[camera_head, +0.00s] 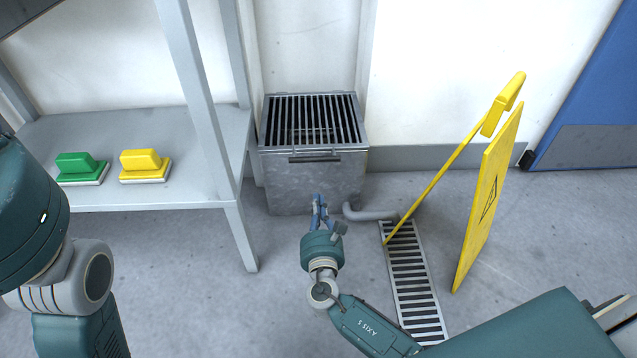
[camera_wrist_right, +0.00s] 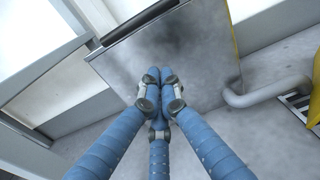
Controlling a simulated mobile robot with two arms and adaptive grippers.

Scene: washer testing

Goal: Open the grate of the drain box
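The drain box (camera_head: 286,184) is a grey metal box against the wall. Its grate (camera_head: 311,120), a frame with dark slats, lies flat over the top and looks closed. A dark handle strip (camera_head: 314,159) runs along the upper front; it also shows in the wrist view (camera_wrist_right: 139,21). My right gripper (camera_head: 318,202) is low in front of the box, below the handle. In the wrist view its blue fingertips (camera_wrist_right: 160,77) are together, with nothing between them, and the box's front face (camera_wrist_right: 205,50) is behind them. My left gripper is out of view.
A grey shelf (camera_head: 120,200) with a green brush (camera_head: 77,166) and a yellow brush (camera_head: 144,164) stands left of the box. A pipe (camera_head: 368,214) leads to a floor drain (camera_head: 412,280). A yellow folding sign (camera_head: 487,200) stands at right.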

